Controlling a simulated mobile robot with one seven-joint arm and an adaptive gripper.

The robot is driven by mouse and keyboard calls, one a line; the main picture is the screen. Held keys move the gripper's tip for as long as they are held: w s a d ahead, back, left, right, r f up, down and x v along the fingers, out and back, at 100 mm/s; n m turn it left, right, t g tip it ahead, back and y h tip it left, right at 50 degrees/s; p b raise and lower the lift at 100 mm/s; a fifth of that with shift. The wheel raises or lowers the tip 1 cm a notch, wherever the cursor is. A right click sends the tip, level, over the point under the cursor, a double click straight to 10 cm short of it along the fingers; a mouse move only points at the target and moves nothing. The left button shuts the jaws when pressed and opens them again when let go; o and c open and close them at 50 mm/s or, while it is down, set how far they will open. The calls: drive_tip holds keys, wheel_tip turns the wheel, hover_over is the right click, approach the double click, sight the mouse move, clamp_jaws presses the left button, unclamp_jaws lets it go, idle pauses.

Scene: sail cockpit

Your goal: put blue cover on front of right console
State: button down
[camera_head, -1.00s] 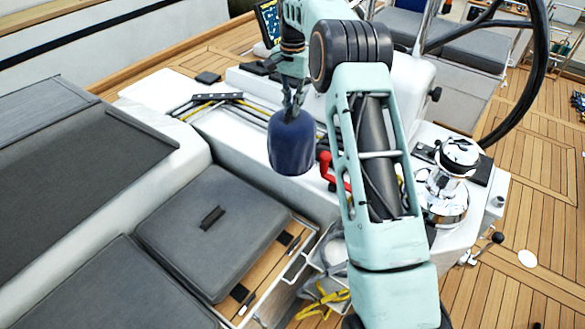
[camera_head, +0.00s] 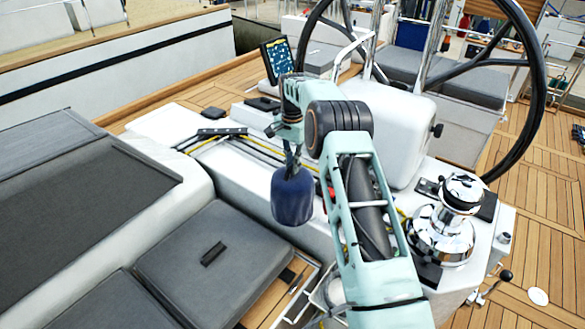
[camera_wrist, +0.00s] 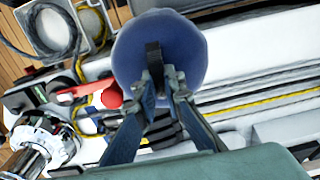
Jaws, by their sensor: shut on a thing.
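The blue cover (camera_head: 292,197) hangs below my gripper (camera_head: 291,160) in the head view, above the white console (camera_head: 255,177). It is a dark blue, rounded, cup-like thing. In the wrist view the blue cover (camera_wrist: 185,50) fills the top middle, and my gripper (camera_wrist: 158,80) is shut on a dark strap on its top. The underside of the cover is hidden. A chrome winch (camera_head: 442,225) stands uncovered on the console at the right; it also shows in the wrist view (camera_wrist: 35,145) at the lower left.
A red handle (camera_wrist: 100,95) lies beside the cover in the wrist view. Lines and clutches (camera_head: 215,134) run along the console. A steering wheel (camera_head: 535,75) and a screen (camera_head: 276,60) stand behind. Grey cushions (camera_head: 205,255) lie at the left. A winch-like handle (camera_head: 495,283) sticks out at right.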

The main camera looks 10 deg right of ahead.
drive_tip(key=shift+f, duration=0.6)
drive_tip(key=shift+f, duration=0.2)
drive_tip(key=c, duration=2)
unclamp_jaws()
drive_tip(key=shift+c, duration=0.2)
wheel_tip(320, 180, up, 12)
drive_tip(key=shift+r+b, duration=0.25)
drive_tip(key=shift+b, duration=0.1)
